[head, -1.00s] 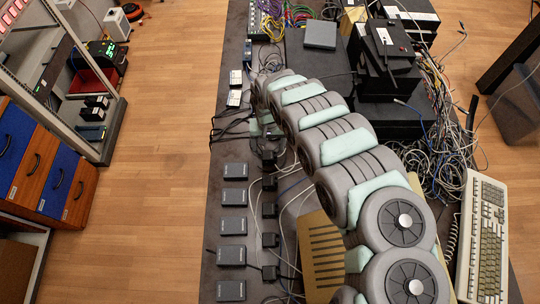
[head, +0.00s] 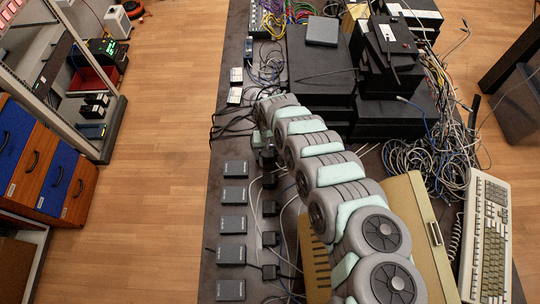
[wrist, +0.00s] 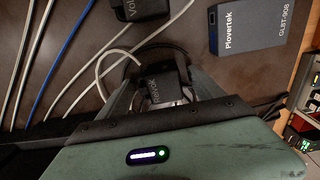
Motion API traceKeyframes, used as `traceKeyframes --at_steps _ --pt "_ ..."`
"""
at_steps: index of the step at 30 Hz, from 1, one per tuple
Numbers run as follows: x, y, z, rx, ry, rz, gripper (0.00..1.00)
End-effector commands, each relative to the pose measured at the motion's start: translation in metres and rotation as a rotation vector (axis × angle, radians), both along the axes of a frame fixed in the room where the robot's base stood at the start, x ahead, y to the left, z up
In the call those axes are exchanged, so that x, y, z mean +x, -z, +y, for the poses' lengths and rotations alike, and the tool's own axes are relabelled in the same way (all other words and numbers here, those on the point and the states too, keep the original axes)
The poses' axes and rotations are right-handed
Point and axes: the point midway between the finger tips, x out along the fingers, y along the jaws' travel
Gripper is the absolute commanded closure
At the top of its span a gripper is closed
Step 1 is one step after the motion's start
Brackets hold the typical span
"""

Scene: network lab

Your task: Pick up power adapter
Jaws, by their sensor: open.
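Several small black power adapters lie in a column on the dark table. Another black adapter (wrist: 138,8) shows at the top edge.
A column of grey boxes (head: 233,197) lies left of the adapters; one grey box (wrist: 247,27) is close by in the wrist view. White and blue cables (wrist: 45,85) run beside the adapter. A keyboard (head: 486,238) and tangled cables (head: 440,160) lie to the right.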

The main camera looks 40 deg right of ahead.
Motion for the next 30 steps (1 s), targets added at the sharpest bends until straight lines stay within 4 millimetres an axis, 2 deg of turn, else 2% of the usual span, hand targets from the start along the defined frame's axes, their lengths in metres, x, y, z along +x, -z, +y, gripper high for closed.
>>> traceKeyframes --at_steps 7,30 --pt "-0.0004 0.0005 0.0003 0.001 0.0 0.001 0.25" --pt "-0.0007 0.0006 0.0005 0.001 0.0 0.001 0.88"
